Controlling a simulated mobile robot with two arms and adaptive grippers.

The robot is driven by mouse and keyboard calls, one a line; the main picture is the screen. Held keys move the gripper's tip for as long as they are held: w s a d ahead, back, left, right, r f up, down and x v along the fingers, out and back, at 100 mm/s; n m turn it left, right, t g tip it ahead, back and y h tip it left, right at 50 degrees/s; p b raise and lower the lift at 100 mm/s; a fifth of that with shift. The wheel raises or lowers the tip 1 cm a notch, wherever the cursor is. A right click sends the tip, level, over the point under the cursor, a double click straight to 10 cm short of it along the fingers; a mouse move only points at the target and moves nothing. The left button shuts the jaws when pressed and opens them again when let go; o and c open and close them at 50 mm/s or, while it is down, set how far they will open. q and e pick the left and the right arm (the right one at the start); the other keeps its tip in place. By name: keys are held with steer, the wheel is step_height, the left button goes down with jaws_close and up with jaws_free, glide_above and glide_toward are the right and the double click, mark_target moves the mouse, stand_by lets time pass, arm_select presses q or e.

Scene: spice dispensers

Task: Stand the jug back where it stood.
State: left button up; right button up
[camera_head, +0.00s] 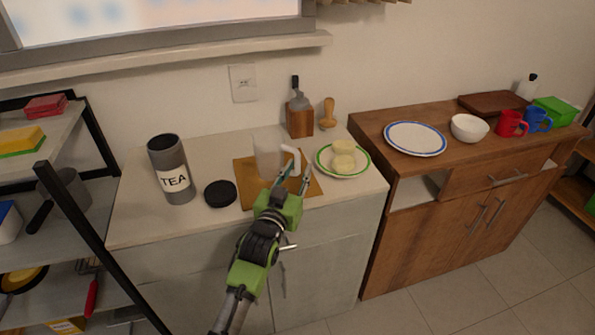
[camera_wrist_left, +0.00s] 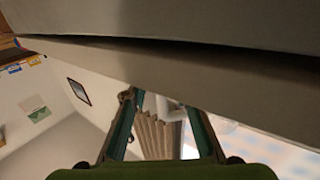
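The jug (camera_head: 267,154) is pale and see-through with a white handle on its right side. It stands upright at the back of the brown mat (camera_head: 246,194) on the light counter. My left gripper (camera_head: 296,171) is open over the mat. Its fingers point toward the wall and its tips are close to the jug's handle; I cannot tell whether they touch it. In the left wrist view the two fingers (camera_wrist_left: 162,106) stand apart, with a small pale shape between the tips that I cannot identify for sure. My right gripper is not in view.
A grey TEA canister (camera_head: 172,170) and a round black lid (camera_head: 220,193) are left of the mat. A green-rimmed plate (camera_head: 342,173) with pale round food is close on the right. A wooden block holder (camera_head: 299,120) and a wooden stamp-like tool (camera_head: 327,113) stand behind.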

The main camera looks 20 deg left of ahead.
arm_select(q)
steer(key=shift+r, duration=0.25)
steer(key=s, duration=1.2)
steer(key=shift+b, duration=0.3)
steer(key=shift+f, duration=0.2)
